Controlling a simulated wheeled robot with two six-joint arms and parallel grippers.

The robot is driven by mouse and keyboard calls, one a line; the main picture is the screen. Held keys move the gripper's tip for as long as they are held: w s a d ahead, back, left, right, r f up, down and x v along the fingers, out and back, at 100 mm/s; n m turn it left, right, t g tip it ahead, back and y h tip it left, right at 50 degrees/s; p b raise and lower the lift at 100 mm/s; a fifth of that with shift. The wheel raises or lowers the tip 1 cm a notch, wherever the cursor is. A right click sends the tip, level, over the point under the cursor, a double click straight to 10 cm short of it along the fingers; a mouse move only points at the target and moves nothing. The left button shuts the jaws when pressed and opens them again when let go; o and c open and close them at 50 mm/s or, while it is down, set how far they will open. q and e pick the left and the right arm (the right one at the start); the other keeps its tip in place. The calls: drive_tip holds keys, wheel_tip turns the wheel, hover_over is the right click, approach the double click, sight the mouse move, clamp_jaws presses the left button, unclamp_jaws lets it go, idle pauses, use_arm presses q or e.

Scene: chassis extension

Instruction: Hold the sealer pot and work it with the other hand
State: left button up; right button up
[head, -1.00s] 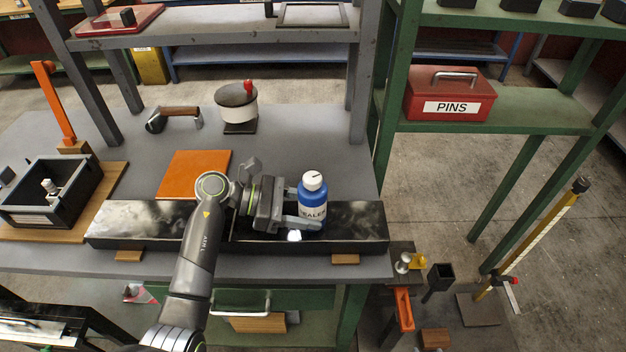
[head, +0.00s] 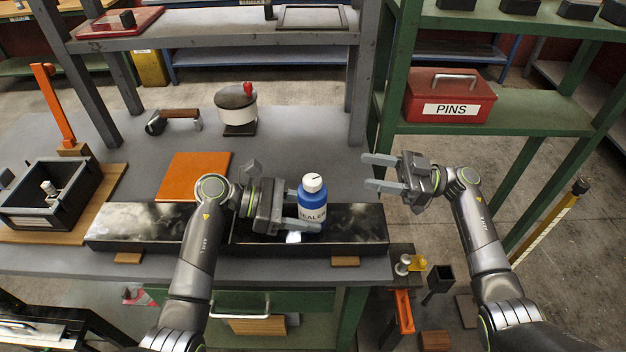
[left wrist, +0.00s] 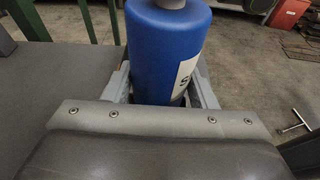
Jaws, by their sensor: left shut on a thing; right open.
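The sealer pot (head: 312,206) is a blue bottle with a white cap (head: 312,183) and a white label. It stands upright at the right part of the dark metal beam on the bench. My left gripper (head: 298,222) is shut on the pot's body from the left; in the left wrist view the blue pot (left wrist: 168,45) sits between the two fingers. My right gripper (head: 378,172) is open and empty, to the right of the pot and slightly above it in the picture, its fingers pointing left. The pot's underside is hidden.
The dark beam (head: 160,225) lies along the bench front on wooden blocks. An orange mat (head: 192,174), a white pot with dark lid (head: 238,112) and a black box (head: 45,205) are on the bench. A green shelf (head: 520,110) with a red PINS box (head: 450,97) stands behind right.

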sight(313, 179)
drive_tip(key=s+a+g, duration=0.1)
drive_tip(key=a, duration=0.3)
drive_tip(key=s+a+r+n+g+h, duration=0.1)
drive_tip(key=s+a, duration=0.1)
drive_tip(key=a, duration=0.2)
drive_tip(key=s+a+g+h, duration=0.1)
drive_tip(key=a, duration=0.3)
drive_tip(key=shift+s+a+r+n+g, duration=0.2)
drive_tip(key=shift+a+r+n+g, duration=0.1)
drive_tip(key=shift+a+r+n, duration=0.1)
drive_tip(key=c, duration=1)
